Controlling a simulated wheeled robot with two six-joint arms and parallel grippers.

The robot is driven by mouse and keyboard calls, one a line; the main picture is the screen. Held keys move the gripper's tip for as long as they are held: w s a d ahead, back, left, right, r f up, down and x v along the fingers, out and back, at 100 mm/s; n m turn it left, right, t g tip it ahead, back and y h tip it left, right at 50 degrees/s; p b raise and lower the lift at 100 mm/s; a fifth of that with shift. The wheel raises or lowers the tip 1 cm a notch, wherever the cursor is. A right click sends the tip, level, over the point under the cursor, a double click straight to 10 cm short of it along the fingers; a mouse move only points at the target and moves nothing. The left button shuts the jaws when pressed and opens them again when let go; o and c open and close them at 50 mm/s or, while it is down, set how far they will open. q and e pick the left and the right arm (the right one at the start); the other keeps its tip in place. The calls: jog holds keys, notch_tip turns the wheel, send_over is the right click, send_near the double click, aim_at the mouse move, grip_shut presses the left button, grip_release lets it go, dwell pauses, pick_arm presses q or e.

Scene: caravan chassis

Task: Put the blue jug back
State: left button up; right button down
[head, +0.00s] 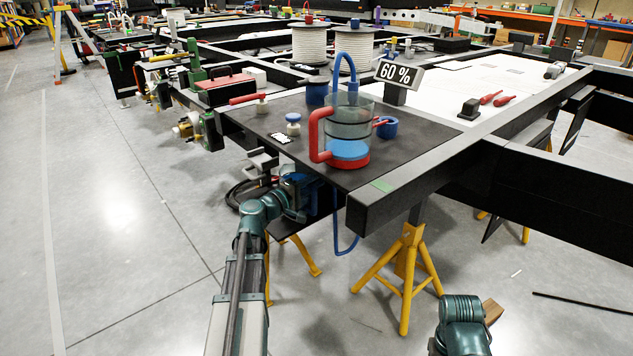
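A clear jug (349,122) with a red handle, a red base and a blue disc low inside stands upright on the black board (285,106). A blue hose (346,62) loops up from it. A small blue cup (388,127) stands just right of it, and a dark blue container (317,92) stands behind it. I cannot tell which of these is the blue jug. My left gripper (262,166) is at the board's front left edge, left of the clear jug and apart from it. Its fingers look parted and empty. My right arm shows at the bottom right; its gripper is out of view.
A "60 %" sign (398,74) stands behind the blue cup. Two white rope spools (309,44) stand at the back. A small white pot with a blue lid (293,123) stands left of the clear jug. The black beam (430,175) edges the board; a yellow stand (407,270) is below.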

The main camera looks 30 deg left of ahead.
pick_arm(q)
jog(key=o, duration=0.3)
jog(key=shift+r, duration=0.1)
jog(key=v, duration=1.2)
jog(key=shift+r, duration=0.1)
